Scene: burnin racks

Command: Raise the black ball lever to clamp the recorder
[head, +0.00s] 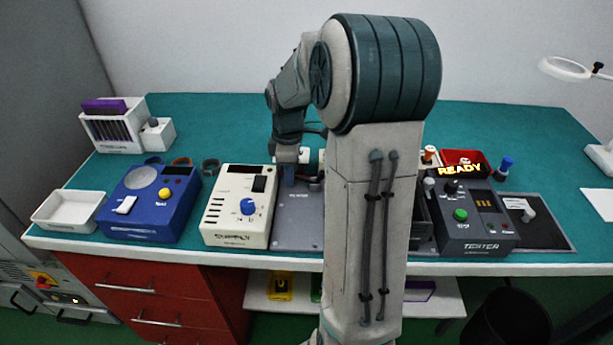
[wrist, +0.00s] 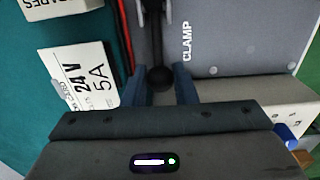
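In the wrist view, the black ball (wrist: 160,78) sits at the end of a dark lever arm (wrist: 152,30) that runs to the top of the picture. A grey panel (wrist: 230,45) marked CLAMP lies just right of the lever. In the head view, my arm hides the lever and most of the grey recorder area; part of a grey panel (head: 297,228) shows. My gripper (head: 290,180) is partly seen there.
A cream SUPPLY unit (head: 238,210) stands left of the grey panel, and a blue unit (head: 150,203) beyond it. A dark TESTER (head: 470,220) with a lit READY sign stands right. A 24 V 5A label (wrist: 75,75) lies left of the lever in the wrist view.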

